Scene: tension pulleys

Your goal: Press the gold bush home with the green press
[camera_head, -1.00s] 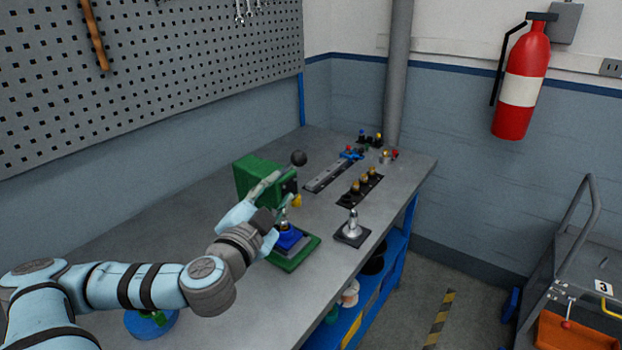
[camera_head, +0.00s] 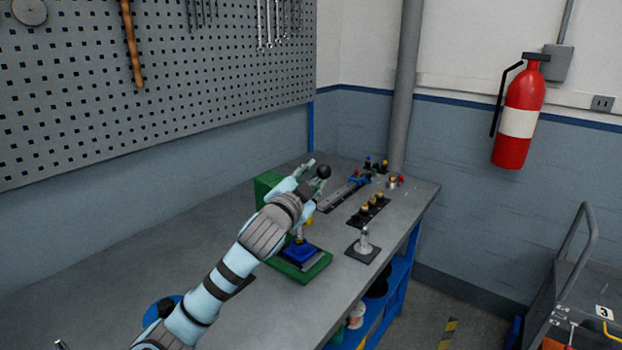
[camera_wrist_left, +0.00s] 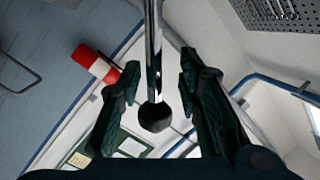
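The green press (camera_head: 268,188) stands on the bench, partly hidden behind my left arm. Its lever ends in a black ball knob (camera_head: 323,171). My left gripper (camera_head: 313,176) is open at the lever. In the left wrist view the shiny lever rod (camera_wrist_left: 153,50) and black knob (camera_wrist_left: 155,117) lie between the two spread fingers, with gaps on both sides. A blue fixture (camera_head: 299,253) sits on the press base (camera_head: 318,266), with a small upright part (camera_head: 299,234) on it; I cannot tell whether this is the gold bush. My right gripper is not in view.
A black rack (camera_head: 354,221) with several gold-topped pieces stands right of the press. A silver post on a dark plate (camera_head: 363,246) is near the bench's front edge. A grey rail (camera_head: 338,197) and small coloured parts lie behind. The pegboard (camera_head: 200,90) backs the bench.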

